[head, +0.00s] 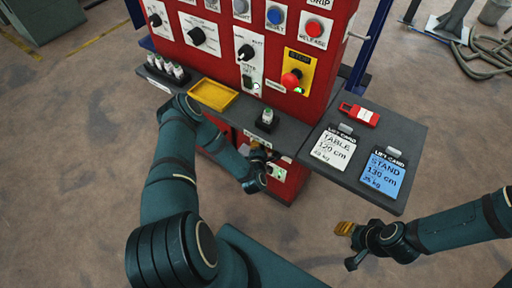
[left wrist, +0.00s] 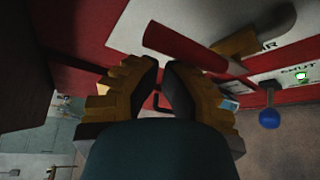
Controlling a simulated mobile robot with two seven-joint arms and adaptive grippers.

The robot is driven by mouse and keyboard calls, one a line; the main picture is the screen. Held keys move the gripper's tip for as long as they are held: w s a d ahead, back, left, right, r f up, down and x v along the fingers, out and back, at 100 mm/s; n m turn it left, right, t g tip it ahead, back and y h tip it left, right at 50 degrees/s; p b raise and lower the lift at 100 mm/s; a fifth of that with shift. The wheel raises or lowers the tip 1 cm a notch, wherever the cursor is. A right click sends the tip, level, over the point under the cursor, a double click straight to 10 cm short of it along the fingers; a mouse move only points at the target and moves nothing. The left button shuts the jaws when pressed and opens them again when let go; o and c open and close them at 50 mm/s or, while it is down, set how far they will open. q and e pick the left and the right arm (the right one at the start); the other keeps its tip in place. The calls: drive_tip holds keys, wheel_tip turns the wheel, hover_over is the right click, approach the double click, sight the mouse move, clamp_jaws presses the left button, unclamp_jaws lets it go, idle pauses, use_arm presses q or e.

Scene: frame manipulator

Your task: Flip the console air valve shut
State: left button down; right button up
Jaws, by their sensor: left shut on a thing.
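In the left wrist view, the air valve has a red bar handle (left wrist: 184,45) and a brass-coloured body (left wrist: 236,43), beside a white plate (left wrist: 283,50) with letters ending in "AR" or similar. A "SHUT" label with a lit green lamp (left wrist: 301,76) is at the right. My left gripper (left wrist: 161,70) is shut with its fingertips at the red handle; the exact contact is hard to see. In the head view, my left gripper (head: 257,160) is low at the console front, below the shelf. My right gripper (head: 349,246) is open and empty over the floor.
A lever with a blue ball (left wrist: 268,118) stands near the valve. The red console (head: 265,35) has knobs and buttons above a grey shelf (head: 290,140). The shelf holds a yellow tray (head: 214,94), two cards and a red tag (head: 359,114).

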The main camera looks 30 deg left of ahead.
use_arm(q)
drive_tip(key=shift+w+d+r, duration=0.1)
drive_tip(key=shift+d+r, duration=0.05)
drive_tip(key=shift+d, duration=0.35)
drive_tip(key=shift+w+d+r, duration=0.1)
drive_tip(key=shift+d, duration=0.2)
drive_tip(key=shift+a, duration=0.1)
